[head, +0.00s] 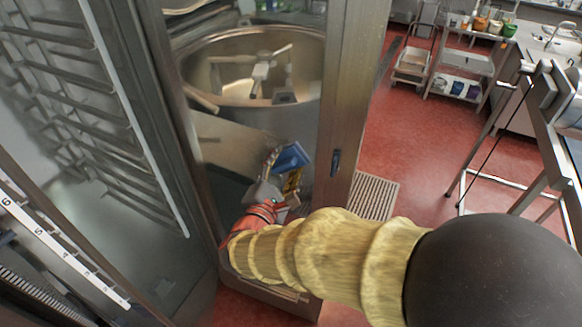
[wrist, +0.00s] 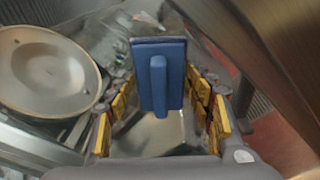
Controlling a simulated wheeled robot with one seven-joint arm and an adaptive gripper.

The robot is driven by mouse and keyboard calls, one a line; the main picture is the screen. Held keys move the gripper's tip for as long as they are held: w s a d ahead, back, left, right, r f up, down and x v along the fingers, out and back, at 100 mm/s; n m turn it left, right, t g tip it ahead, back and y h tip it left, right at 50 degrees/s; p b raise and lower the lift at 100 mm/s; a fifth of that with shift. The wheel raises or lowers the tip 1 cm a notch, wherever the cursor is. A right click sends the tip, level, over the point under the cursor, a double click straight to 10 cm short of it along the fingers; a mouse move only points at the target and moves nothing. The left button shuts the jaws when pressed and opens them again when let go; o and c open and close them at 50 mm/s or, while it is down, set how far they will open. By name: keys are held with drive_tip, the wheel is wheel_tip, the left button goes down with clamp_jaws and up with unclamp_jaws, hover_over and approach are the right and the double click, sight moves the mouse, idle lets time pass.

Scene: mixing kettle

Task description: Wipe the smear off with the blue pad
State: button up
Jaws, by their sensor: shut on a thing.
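The blue pad (head: 290,157) is held at the end of my arm, in front of the mixing kettle in the head view. In the wrist view the blue pad (wrist: 172,50) shows its back, with a raised blue grip bar, between my fingers. My gripper (head: 282,178) is shut on the pad; its yellow-padded fingers stand on both sides of it in the wrist view (wrist: 160,92). I cannot make out the smear in either view. Whether the pad touches a surface cannot be told.
The large steel mixing kettle (head: 255,107) stands behind a steel post (head: 347,110) close to my arm. A rack with rails (head: 95,90) is at the left. A steel table frame (head: 540,130) stands at the right. Red floor (head: 430,125) is open between post and table.

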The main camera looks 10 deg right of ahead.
drive_tip(key=shift+w+a+r+b, duration=0.1)
drive_tip(key=shift+w+a+b, duration=0.25)
drive_tip(key=shift+w+a, duration=0.6)
drive_tip(key=shift+w+a+b, duration=0.3)
drive_tip(key=shift+w+a, duration=0.2)
drive_tip(key=shift+a, duration=0.8)
drive_tip(key=shift+w+a+r+b, duration=0.1)
drive_tip(key=shift+w+a+b, duration=0.25)
drive_tip(key=shift+w+a, duration=0.6)
drive_tip(key=shift+s+a, duration=0.15)
drive_tip(key=shift+s, duration=0.05)
drive_tip(key=shift+a+f+v, duration=0.15)
drive_tip(key=shift+v, duration=1.35)
drive_tip(key=shift+a+f+v, duration=0.1)
drive_tip(key=shift+v, duration=1.35)
drive_tip(key=shift+w, duration=0.1)
drive_tip(key=v, duration=0.3)
drive_tip(key=shift+a+f, duration=0.1)
drive_tip(key=shift+f, duration=0.1)
